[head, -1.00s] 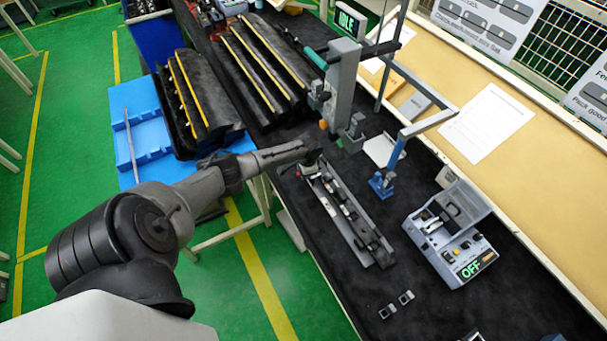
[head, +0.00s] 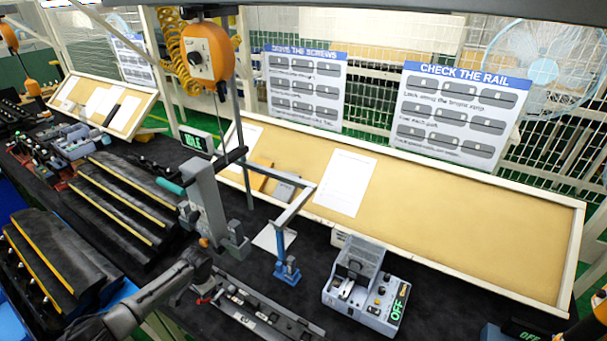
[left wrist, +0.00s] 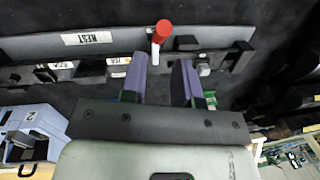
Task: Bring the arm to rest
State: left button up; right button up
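My left arm comes in from the lower left in the head view, and its gripper (head: 203,270) is at the left end of the dark rail fixture (head: 262,318). The fingertips are hard to make out there. In the left wrist view the two fingers of my left gripper (left wrist: 161,75) are apart, with no object visibly held between them. A red-capped pin (left wrist: 160,33) stands just beyond the fingertips, beside the fixture's bar with a "NEST" label (left wrist: 88,38). Whether a finger touches the pin I cannot tell. My right gripper is in neither view.
A grey press-like stand (head: 208,205) rises close behind the gripper. A blue stand (head: 287,262) and a grey control box reading "OFF" (head: 365,295) stand to the right. Black racks with yellow edges (head: 120,205) are at the left. An orange tool balancer (head: 208,52) hangs above.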

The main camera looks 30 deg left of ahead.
pick_arm(q)
jog(key=shift+d, duration=0.1)
jog(key=s+d+m+t+h+p, duration=0.15)
jog(key=s+d, duration=0.35)
jog(key=d, duration=0.9)
jog(key=s+d+m+p, duration=0.15)
jog(key=s+d, duration=0.35)
jog(key=d, duration=1)
jog(key=s+d+r+n+t, duration=0.1)
jog(key=s+d+r, duration=0.3)
jog(key=s+r, duration=0.1)
jog(key=s+d+r+t+p, duration=0.1)
jog(key=s+d+r, duration=0.3)
jog(key=s+r, duration=0.2)
notch_tip(320, 180, up, 3)
jog(key=shift+d+f+n+t, duration=0.2)
jog(key=shift+n+t, duration=0.15)
jog(key=shift+n, duration=0.05)
jog(key=shift+a, duration=0.1)
